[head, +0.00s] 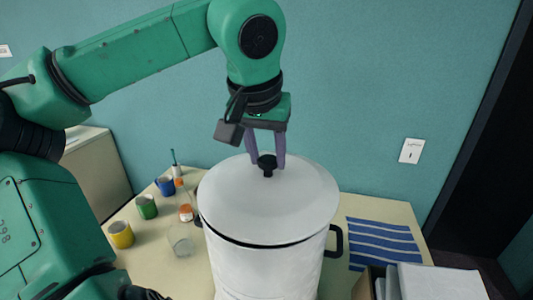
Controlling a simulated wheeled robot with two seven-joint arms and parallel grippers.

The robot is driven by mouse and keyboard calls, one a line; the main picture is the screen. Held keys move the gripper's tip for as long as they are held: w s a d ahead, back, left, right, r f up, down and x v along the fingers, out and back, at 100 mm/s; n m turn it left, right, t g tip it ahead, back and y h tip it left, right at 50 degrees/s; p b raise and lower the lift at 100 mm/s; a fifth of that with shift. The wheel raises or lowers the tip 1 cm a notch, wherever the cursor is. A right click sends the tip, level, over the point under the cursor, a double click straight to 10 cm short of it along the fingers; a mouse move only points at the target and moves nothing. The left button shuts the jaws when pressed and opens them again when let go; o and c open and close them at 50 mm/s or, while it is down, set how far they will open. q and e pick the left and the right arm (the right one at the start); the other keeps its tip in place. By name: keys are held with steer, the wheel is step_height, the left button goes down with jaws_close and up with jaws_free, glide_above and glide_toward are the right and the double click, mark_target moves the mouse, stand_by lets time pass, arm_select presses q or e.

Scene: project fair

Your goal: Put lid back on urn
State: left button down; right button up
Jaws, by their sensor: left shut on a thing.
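A large white urn (262,270) with a black side handle stands upright on the table. Its white domed lid (300,203) lies over the urn's mouth, with a dark line showing along the front between lid and body. I cannot tell whether the lid is fully seated. My left gripper (266,160) points down from above and is shut on the lid's black knob (268,171). My right gripper is not in view.
Yellow (121,235), green (147,207) and blue (164,186) mugs stand on the table (400,217) at the left. A clear bottle (181,240) is close beside the urn. A blue striped cloth (383,245) and a box of papers (440,283) lie right.

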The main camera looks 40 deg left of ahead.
arm_select(q)
steer(key=shift+s+r, duration=0.1)
steer(key=shift+s, duration=0.05)
steer(key=shift+f, duration=0.45)
stand_by(0.4)
steer(key=c, duration=0.7)
jaws_free()
steer(key=v, duration=1.1)
steer(key=shift+s, duration=0.1)
